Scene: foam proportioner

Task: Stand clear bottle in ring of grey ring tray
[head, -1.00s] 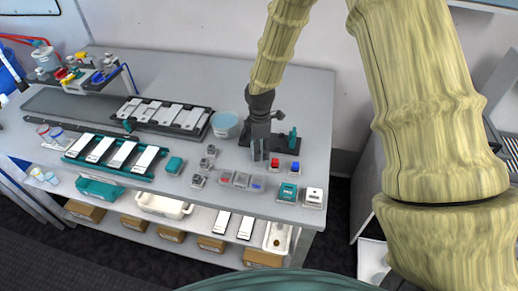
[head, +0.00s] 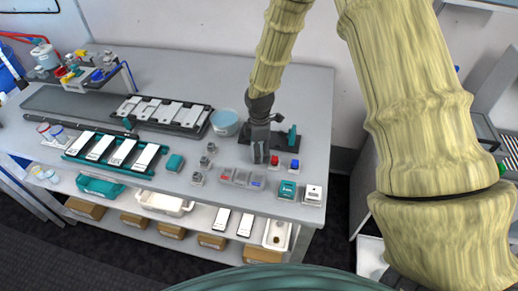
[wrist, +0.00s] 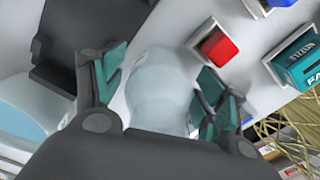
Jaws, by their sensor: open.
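My gripper (wrist: 158,98) is open, with its dark fingers and teal pads spread on both sides of a pale, translucent bottle (wrist: 160,85). The bottle looks like the clear bottle. In the head view my gripper (head: 260,153) points down low over the right part of the bench. It hides the bottle there. I cannot pick out the grey ring tray for certain in either view.
A red button block (wrist: 218,47) and a teal labelled box (wrist: 300,62) stand close to the right finger. A pale blue tub (head: 225,122) is left of my gripper. A grey compartment tray (head: 240,178) lies in front. The back right of the bench is clear.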

